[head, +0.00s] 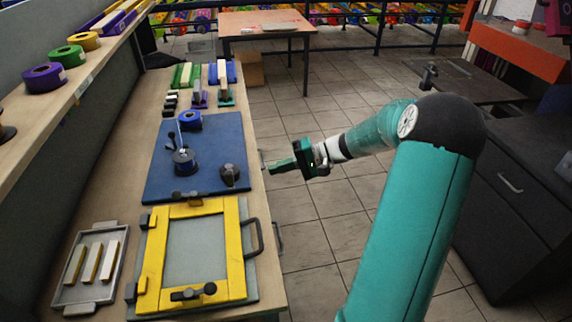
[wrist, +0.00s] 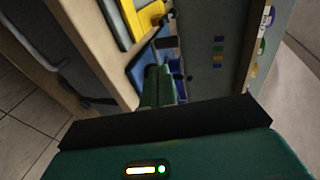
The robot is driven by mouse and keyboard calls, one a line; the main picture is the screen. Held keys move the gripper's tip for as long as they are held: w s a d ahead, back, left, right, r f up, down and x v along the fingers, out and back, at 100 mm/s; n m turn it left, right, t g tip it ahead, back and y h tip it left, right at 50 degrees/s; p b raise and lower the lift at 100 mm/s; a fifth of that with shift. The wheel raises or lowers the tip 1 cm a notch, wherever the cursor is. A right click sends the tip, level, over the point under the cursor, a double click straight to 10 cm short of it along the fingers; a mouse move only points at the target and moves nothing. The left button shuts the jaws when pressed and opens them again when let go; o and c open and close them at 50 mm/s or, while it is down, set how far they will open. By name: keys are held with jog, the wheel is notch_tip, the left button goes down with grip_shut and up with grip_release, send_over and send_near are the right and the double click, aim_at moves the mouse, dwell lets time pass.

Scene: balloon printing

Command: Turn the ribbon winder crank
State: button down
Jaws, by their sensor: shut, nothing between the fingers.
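The ribbon winder (head: 184,161) stands on the blue mat (head: 215,150) in the head view, a small dark device with a blue spool and a thin upright rod. A dark handle-like part (head: 171,142) beside the rod looks like its crank, but it is too small to be sure. My gripper (head: 270,167) is shut and empty, just right of the bench edge and apart from the winder. In the wrist view its green fingers (wrist: 163,80) are together and point toward the bench; the blue mat shows only in part, and I cannot make out the crank.
A dark knob-like object (head: 229,175) sits on the mat between my gripper and the winder. A blue ribbon roll (head: 189,121) stands behind. The yellow frame (head: 196,255) and grey tray (head: 90,266) lie nearer. A shelf (head: 70,95) runs along the left. The tiled aisle is clear.

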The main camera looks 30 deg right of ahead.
jog(key=x, duration=0.6)
jog(key=r+x, duration=0.1)
jog(key=x, duration=0.2)
jog(key=shift+w+a, duration=0.15)
jog(key=shift+a, duration=0.1)
